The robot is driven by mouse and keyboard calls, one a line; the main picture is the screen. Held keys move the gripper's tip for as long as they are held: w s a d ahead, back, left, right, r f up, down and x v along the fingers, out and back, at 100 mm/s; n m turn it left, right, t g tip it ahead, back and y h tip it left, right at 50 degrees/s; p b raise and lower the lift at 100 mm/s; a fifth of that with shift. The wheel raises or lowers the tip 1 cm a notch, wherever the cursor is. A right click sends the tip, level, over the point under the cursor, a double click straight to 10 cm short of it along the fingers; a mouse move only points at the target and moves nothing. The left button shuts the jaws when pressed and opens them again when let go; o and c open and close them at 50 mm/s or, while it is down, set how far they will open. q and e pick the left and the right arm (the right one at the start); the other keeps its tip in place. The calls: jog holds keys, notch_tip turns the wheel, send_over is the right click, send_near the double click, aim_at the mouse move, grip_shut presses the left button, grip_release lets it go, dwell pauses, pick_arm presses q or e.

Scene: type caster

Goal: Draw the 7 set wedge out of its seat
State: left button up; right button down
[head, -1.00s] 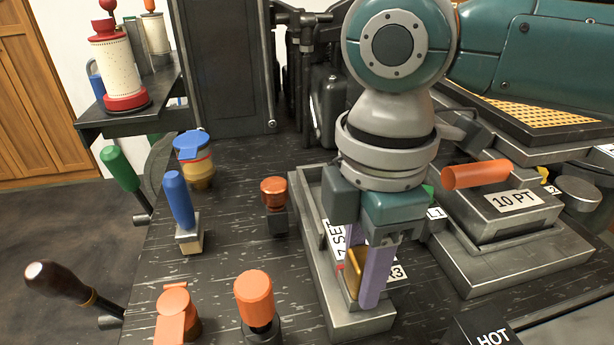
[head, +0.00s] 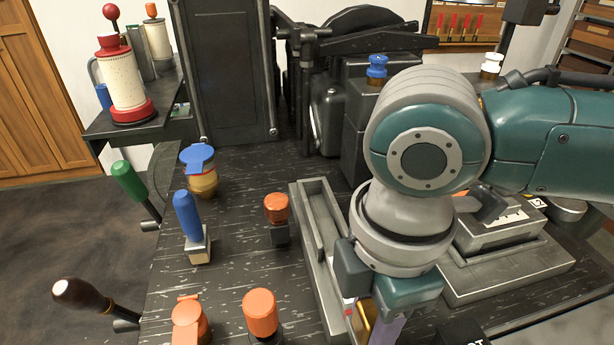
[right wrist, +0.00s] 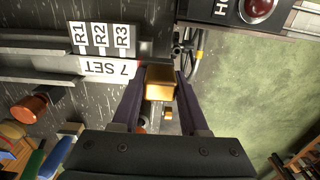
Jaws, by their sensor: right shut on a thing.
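My right gripper (head: 374,326) is at the bottom edge of the head view, over the near right side of a long grey metal seat block (head: 312,225). It is shut on a brass wedge (head: 363,318). In the right wrist view the wedge (right wrist: 160,88) sits between the two purple fingers (right wrist: 158,76). The white 7 SET label (right wrist: 108,68) lies left of the wedge, which appears clear of the block's end there. The gripper hides the block's near part in the head view. My left gripper is in neither view.
An orange-topped knob (head: 277,210) stands just left of the block. Two orange handles (head: 260,313) (head: 188,322) and a blue handle (head: 187,215) stand farther left. A grey box (head: 500,235) is to the right. A red button (right wrist: 258,8) shows in the wrist view.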

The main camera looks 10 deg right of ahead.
jog(key=shift+c, duration=1.7)
grip_release()
